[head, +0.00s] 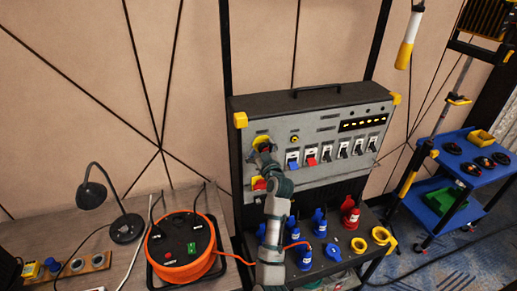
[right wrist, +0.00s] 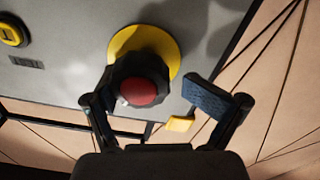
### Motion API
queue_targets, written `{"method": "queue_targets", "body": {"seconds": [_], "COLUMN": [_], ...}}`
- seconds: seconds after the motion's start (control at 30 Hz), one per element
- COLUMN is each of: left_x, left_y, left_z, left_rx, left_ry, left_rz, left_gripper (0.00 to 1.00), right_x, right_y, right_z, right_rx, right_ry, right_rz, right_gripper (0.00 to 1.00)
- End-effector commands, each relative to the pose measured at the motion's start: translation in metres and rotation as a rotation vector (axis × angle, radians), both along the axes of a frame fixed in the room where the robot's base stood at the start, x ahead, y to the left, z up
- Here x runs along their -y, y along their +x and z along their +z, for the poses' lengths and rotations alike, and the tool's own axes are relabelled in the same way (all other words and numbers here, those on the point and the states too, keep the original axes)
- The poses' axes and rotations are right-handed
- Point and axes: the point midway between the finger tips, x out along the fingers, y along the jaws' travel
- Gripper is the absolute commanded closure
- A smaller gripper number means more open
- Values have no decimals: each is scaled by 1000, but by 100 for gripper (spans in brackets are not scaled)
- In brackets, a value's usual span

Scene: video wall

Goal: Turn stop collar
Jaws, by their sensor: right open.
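The stop collar (right wrist: 140,66) is a black ribbed ring around a red button (right wrist: 138,91) in the right wrist view. It sits on a round yellow plate (right wrist: 169,45) on the grey panel. In the head view the yellow plate (head: 260,138) is at the panel's upper left, and the collar is mostly hidden by my gripper. My right gripper (head: 264,160) is in front of it. In the right wrist view the open gripper (right wrist: 155,95) has its left finger close beside the collar, contact unclear, and its right finger clearly apart. My left gripper is out of view.
The grey panel (head: 320,122) carries a row of switches. Below it, a shelf holds blue and red plugs (head: 351,215). An orange cable reel (head: 180,246) and a black lamp (head: 125,228) stand at left. A blue cart (head: 470,170) stands at right.

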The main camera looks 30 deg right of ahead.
Motion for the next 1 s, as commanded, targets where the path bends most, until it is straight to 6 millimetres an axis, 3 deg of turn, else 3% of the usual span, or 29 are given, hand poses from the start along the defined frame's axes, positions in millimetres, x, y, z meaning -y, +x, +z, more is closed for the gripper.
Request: {"method": "queue_targets", "body": {"seconds": [0.03,0.17,0.3,0.47,0.77,1.0], "left_x": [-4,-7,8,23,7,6], "left_y": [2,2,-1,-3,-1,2], "left_z": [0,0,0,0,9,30], "left_rx": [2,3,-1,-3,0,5], "left_ry": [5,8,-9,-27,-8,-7], "left_rz": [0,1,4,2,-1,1], "left_gripper": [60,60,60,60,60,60], "right_x": [0,4,3,0,-2,-2], "right_y": [0,-1,-1,-1,-1,-1], "right_z": [-2,-3,-2,-1,3,5], "right_rx": [-3,-3,-3,-2,14,51], "right_ry": [4,7,4,-1,56,210], "right_rz": [6,5,1,-2,2,5], "right_gripper": [20,53,86,86,86,86]}}
